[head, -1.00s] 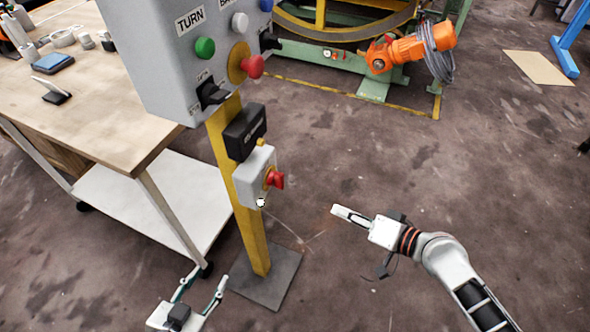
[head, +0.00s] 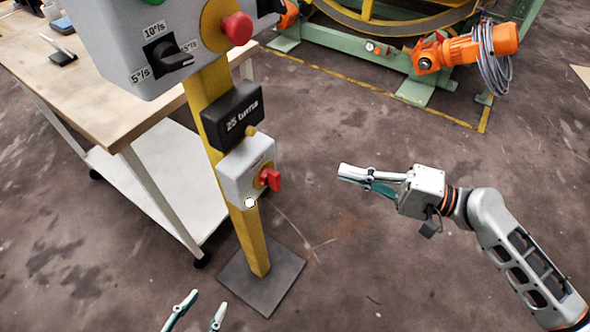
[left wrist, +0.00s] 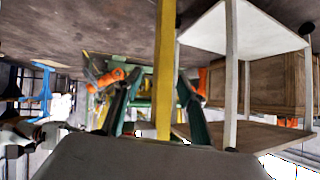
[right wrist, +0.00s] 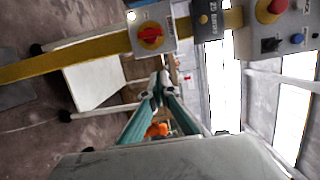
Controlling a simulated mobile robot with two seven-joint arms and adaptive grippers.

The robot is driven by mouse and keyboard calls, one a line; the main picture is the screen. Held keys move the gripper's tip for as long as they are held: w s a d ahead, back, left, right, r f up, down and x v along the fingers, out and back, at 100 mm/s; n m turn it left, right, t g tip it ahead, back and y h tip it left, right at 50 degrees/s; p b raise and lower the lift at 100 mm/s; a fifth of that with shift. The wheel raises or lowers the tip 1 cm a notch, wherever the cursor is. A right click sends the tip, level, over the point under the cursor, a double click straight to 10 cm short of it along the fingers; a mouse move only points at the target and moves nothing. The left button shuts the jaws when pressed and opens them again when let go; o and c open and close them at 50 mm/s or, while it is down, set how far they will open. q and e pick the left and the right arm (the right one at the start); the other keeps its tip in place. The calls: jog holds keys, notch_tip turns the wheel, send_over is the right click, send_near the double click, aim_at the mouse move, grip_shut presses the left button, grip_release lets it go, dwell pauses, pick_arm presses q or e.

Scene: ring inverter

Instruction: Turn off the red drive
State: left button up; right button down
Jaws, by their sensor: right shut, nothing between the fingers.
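A red rotary switch (head: 270,179) on a yellow disc sits on the right face of a small grey box (head: 240,172) on the yellow post. The right wrist view also shows the red switch (right wrist: 152,36), above the fingertips in the picture. My right gripper (head: 342,172) is shut and empty, to the right of the switch and apart from it, its fingertips pointing left. My left gripper (head: 200,308) is open and empty at the bottom edge, near the post's foot. In the left wrist view its fingers stand apart on either side of the post in the picture.
Above the box, the yellow post (head: 251,235) carries a black "25 turns" unit (head: 231,115) and a larger grey panel (head: 115,62) with a red button (head: 236,28). A wooden-topped table (head: 95,123) stands left. A green machine with an orange motor (head: 470,50) stands behind. Floor at right is open.

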aim_at(272, 179)
jog(key=shift+r, duration=0.15)
jog(key=shift+a, duration=0.1)
jog(key=a, duration=0.3)
jog(key=w+a+p, duration=0.1)
jog(key=a, duration=0.7)
jog(key=shift+w+r+p, duration=0.1)
jog(key=shift+w+p, duration=0.05)
jog(key=shift+p, duration=0.2)
jog(key=shift+s+a, duration=0.25)
jog(key=shift+s, duration=0.15)
pick_arm(q)
jog(key=shift+s+a+f, duration=0.15)
jog(key=shift+s+a, duration=0.05)
jog(key=shift+a, duration=0.45)
